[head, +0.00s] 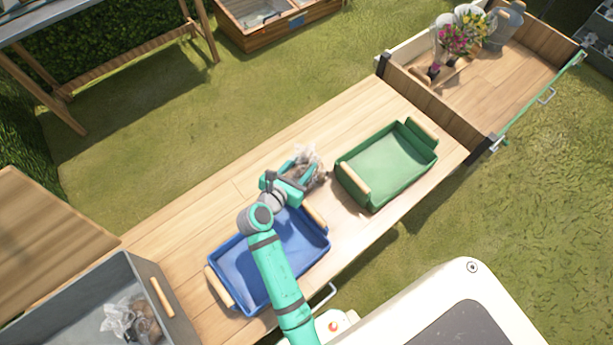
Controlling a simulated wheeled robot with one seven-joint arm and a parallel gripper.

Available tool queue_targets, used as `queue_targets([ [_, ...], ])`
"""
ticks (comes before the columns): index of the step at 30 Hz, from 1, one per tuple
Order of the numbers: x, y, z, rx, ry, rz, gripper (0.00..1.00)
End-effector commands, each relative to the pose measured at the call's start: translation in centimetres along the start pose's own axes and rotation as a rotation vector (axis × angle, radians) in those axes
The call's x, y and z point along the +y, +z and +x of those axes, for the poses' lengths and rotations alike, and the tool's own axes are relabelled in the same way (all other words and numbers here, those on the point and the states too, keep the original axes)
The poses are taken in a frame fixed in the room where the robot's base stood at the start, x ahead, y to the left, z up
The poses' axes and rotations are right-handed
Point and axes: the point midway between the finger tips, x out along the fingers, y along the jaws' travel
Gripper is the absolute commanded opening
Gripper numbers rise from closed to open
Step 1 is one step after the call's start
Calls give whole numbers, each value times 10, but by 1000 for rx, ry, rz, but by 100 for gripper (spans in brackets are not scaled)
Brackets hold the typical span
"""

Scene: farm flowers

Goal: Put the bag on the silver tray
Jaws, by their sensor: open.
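A clear plastic bag with brown contents (318,176) sits on the wooden table between the blue and green trays. My gripper (296,182) is at this bag, with its open fingers close to or around the near left side. I cannot tell whether they touch it, and the gripper hides part of the bag. The silver tray (152,262), grey with a wooden handle, is at the lower left and is cut off by the picture edge. Another similar clear bag (133,318) lies inside it.
A blue tray (232,268) lies under my arm, and a green tray (385,168) stands right of the bag. A wooden bin with flowers (462,35) is at the upper right. Bare table (185,235) shows between the silver and blue trays.

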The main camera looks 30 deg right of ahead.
Motion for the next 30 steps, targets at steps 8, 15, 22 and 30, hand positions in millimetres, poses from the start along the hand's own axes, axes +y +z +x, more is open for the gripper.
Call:
queue_targets([
  [8,-1,-1,21,0,-1,0,42],
  [15,-2,-2,53,1,-1,1,42],
  [22,-2,-2,61,0,0,1,42],
  [30,-2,-2,61,0,0,1,6],
])
